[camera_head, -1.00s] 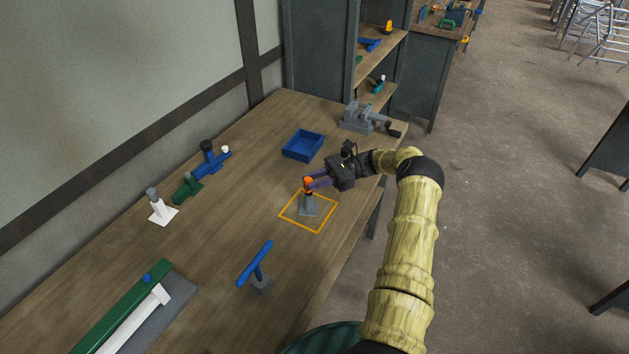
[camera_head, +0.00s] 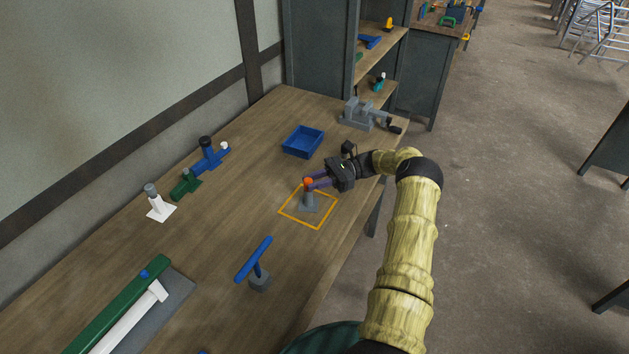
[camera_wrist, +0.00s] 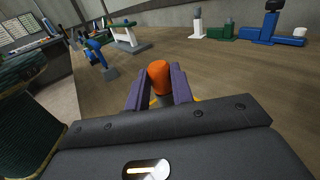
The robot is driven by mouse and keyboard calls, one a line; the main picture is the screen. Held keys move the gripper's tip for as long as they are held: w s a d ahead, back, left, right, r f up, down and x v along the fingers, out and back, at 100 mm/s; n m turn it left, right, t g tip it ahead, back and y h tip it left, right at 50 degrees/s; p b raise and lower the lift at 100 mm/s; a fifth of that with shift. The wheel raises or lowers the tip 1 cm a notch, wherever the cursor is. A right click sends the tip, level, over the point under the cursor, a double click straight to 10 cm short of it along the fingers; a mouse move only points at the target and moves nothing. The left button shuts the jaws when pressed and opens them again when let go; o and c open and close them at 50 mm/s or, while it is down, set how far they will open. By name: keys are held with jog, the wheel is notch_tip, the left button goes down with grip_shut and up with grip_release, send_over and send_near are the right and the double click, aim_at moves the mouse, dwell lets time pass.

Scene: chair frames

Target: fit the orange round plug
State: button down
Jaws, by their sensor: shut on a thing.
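The orange round plug (camera_head: 308,182) sits at the top of a grey upright post on a grey base plate (camera_head: 309,208), inside an orange square outline on the bench. My gripper (camera_head: 313,183) reaches in from the right with its purple fingers at the plug. In the wrist view the plug (camera_wrist: 159,76) stands upright between the two purple fingers (camera_wrist: 160,90), which are shut on it. The gripper's palm hides most of the post below. I cannot tell how deep the plug sits in the post.
A blue tray (camera_head: 303,142) and a grey vise (camera_head: 366,115) stand behind. White, green and blue fittings (camera_head: 186,184) line the wall side. A blue T-handled piece (camera_head: 257,264) stands in front, left of the outline. The bench between is clear.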

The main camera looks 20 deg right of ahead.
jog(key=shift+f, duration=0.2)
jog(key=c, duration=1.1)
grip_release()
